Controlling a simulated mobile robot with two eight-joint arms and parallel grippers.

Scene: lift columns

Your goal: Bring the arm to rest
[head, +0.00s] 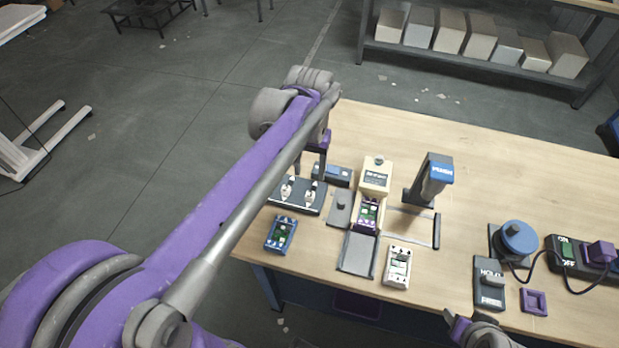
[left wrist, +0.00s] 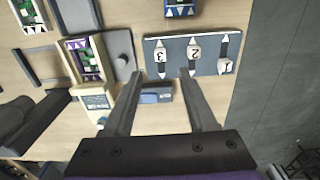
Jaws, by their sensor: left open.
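My left arm (head: 225,200) reaches from the lower left up over the far left of the wooden table.
A cream device (head: 375,178) with a purple circuit card, a blue-topped press (head: 436,178) and a white module (head: 397,266) stand on the table. A blue card (head: 281,234) lies at the left edge. A HOLD switch (head: 490,290) and cabled box are at right.

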